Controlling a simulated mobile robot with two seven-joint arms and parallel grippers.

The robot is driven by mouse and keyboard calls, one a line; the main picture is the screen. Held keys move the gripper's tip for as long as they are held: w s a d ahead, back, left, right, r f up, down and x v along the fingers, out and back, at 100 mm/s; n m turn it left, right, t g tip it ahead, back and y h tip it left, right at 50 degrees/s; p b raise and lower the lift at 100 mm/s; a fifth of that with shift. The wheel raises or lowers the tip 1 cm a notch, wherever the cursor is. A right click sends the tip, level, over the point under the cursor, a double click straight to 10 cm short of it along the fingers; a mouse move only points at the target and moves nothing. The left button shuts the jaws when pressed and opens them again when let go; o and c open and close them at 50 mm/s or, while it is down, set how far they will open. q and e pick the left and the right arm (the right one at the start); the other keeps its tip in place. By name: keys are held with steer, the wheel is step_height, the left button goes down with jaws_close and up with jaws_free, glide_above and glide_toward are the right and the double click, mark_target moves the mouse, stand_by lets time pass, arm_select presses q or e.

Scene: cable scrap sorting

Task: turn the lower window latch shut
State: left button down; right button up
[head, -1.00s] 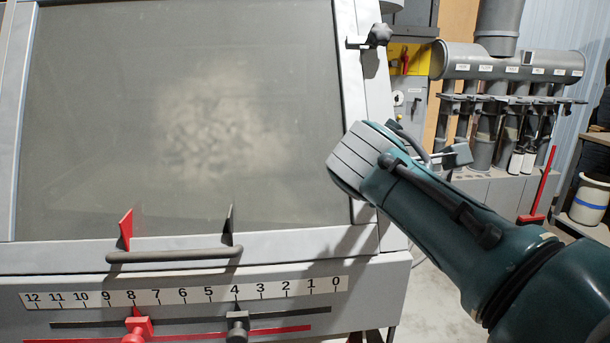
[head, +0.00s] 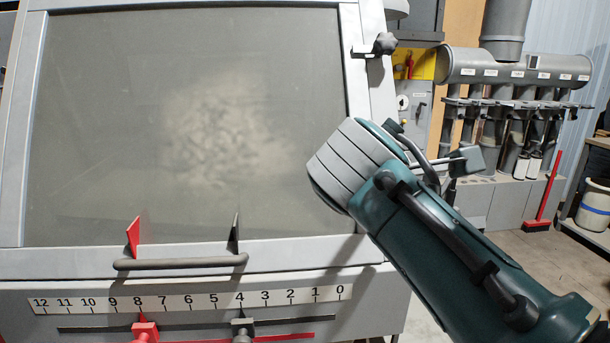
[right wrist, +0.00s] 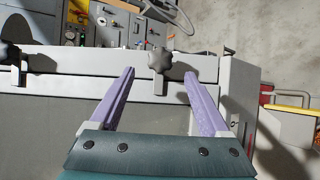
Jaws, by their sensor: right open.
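The lower window latch (right wrist: 160,62) has a dark star-shaped knob and a light tab pointing down the picture, toward the window side. In the right wrist view it appears between the purple fingertips of my right gripper (right wrist: 159,74), which is open with a gap on both sides. I cannot tell how far the knob is from the tips. The upper latch (head: 383,44), with a similar knob, sits at the window's upper right edge; it also shows at the left of the right wrist view (right wrist: 9,56). In the head view my right arm hides the lower latch. My left gripper is out of view.
The dusty window (head: 150,110) fills the left of the head view in its grey frame. Below it are a handle bar (head: 180,263), a number scale (head: 190,302) and red and black sliders. Pipes (head: 515,66) and a red broom (head: 545,200) stand behind at right.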

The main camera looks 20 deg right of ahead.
steer(key=shift+v, duration=2.3)
steer(key=shift+f, duration=0.1)
steer(key=s+d+f+m+g+y+p, duration=0.1)
steer(key=s+f+m+g+y+p, duration=0.1)
steer(key=s+f+m, duration=0.35)
steer(key=s+a+f+m+g+y+p, duration=0.1)
steer(key=s+a+m+g+y, duration=0.2)
steer(key=s, duration=0.8)
steer(key=s+a+f+m+y+p, duration=0.15)
steer(key=s+a+y, duration=0.3)
steer(key=s, duration=0.65)
step_height(320, 180, up, 38)
steer(key=p, duration=3.7)
steer(key=shift+w+d+f, duration=0.2)
steer(key=shift+w+d, duration=0.15)
